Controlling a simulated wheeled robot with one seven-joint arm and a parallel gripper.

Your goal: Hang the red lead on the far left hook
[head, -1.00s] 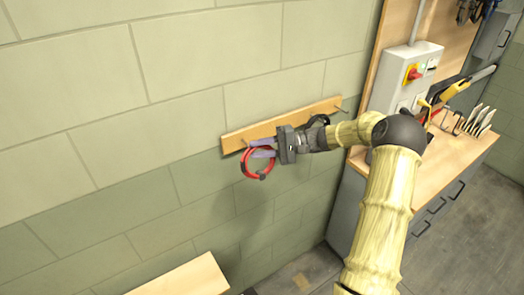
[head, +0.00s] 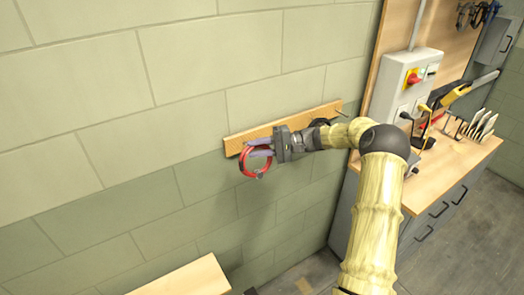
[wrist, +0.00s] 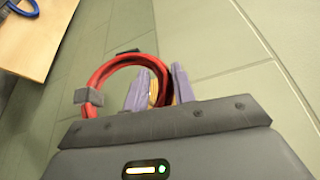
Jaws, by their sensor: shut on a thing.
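My gripper (head: 260,147) is shut on the red lead (head: 243,165), a coiled red loop with a dark grey band. The lead hangs below the lilac fingers at the left end of the wooden rail (head: 235,145) on the wall. In the wrist view, the red lead (wrist: 90,80) loops out to the left of my gripper (wrist: 158,85). A small tan piece shows between the fingers; I cannot tell whether it is a hook. The far left hook is not clearly visible behind the fingers and lead. A peg (head: 342,113) shows at the rail's right end.
A dark coil (head: 319,122) is at the rail behind my wrist. A switch box (head: 412,80) and a workbench (head: 450,160) with tools stand to the right. A wooden surface (head: 185,278) is below. The wall left of the rail is clear.

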